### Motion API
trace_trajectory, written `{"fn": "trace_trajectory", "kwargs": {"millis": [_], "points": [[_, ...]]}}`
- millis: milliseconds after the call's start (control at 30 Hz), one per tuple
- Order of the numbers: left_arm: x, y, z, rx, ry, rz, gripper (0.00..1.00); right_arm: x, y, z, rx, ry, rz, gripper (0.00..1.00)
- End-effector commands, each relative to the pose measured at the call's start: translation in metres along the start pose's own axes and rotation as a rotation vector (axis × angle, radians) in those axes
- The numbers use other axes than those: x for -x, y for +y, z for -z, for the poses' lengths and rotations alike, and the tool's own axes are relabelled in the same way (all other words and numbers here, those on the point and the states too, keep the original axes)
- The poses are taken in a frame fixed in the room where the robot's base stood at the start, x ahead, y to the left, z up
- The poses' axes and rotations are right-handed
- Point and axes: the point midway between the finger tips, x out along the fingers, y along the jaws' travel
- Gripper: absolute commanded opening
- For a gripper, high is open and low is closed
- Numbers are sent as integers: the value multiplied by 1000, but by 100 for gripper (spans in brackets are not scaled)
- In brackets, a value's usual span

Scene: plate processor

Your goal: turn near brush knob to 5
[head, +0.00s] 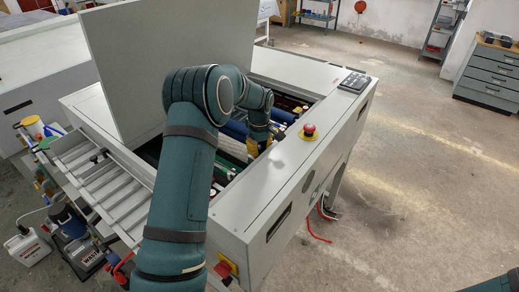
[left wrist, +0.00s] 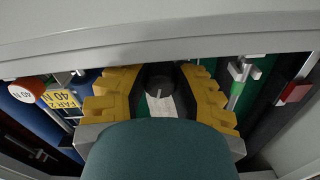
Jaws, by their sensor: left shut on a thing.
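The plate processor (head: 274,187) stands open, with its lid raised. My left gripper (head: 256,146) reaches down into its opening, behind the near side panel. In the left wrist view the yellow fingers of my left gripper (left wrist: 159,92) are closed on both sides of a dark round knob (left wrist: 160,82). The knob has a pale pointer line and a light plate below it. I cannot read any number at the knob, and my own wrist hides the area below. In the head view the knob is hidden by the gripper and the panel.
In the left wrist view an orange knob (left wrist: 26,90) and a yellow "FAR 2 40 N" label (left wrist: 62,102) are at left. A green-and-white lever (left wrist: 239,80) is at right.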

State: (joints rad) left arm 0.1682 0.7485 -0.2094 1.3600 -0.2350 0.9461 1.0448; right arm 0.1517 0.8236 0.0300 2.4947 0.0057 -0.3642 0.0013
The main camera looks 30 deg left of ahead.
Motion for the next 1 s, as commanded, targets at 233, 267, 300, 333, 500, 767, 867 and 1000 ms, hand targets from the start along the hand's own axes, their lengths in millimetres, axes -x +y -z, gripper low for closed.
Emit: {"fn": "trace_trajectory", "kwargs": {"millis": [233,267,300,333,500,767,867,1000], "points": [[0,0,0,-1,0,1,0,0,0,0,0,0,0,0],[0,0,0,-1,0,1,0,0,0,0,0,0,0,0],[0,0,0,-1,0,1,30,0,0,0,0,0,0,0],[0,0,0,-1,0,1,41,0,0,0,0,0,0,0],[0,0,0,0,0,1,60,0,0,0,0,0,0,0],[3,0,0,0,0,0,60,0,0,0,0,0,0,0],[13,1,0,-1,2,-2,60,0,0,0,0,0,0,0],[39,1,0,-2,2,-4,60,0,0,0,0,0,0,0]]}}
